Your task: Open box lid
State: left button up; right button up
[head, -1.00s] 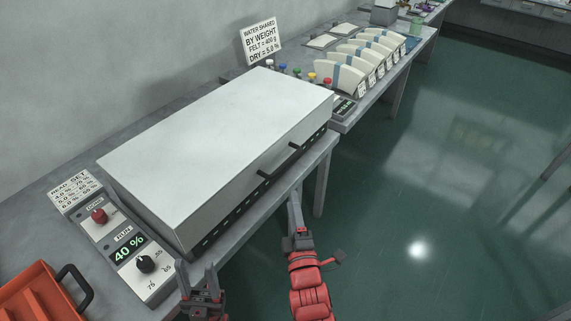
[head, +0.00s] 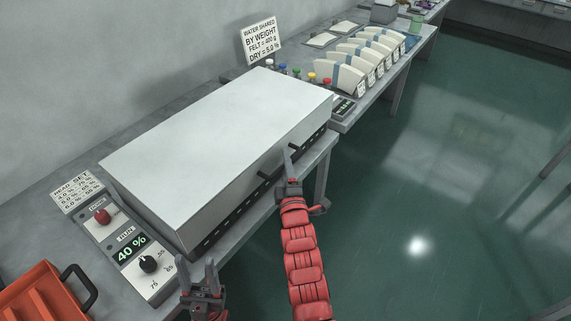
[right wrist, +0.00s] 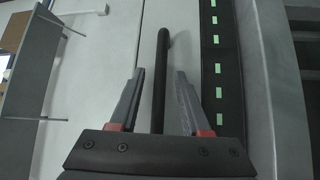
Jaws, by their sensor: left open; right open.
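The box is a long grey case with a closed pale lid (head: 215,130) on the bench. A black bar handle (head: 270,174) runs along its front face. My right gripper (head: 289,165) is at the handle in the head view and covers part of it. In the right wrist view the black handle (right wrist: 161,85) lies between the two open fingers of the right gripper (right wrist: 158,90), with a gap on each side. My left gripper (head: 197,275) is open and empty, near the bench's front edge beside the control panel.
A control panel (head: 128,250) reading 40 % with a red button and a black knob stands left of the box. An orange tray (head: 42,295) is at the lower left. The floor on the right is clear.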

grip_shut()
dwell(1.3)
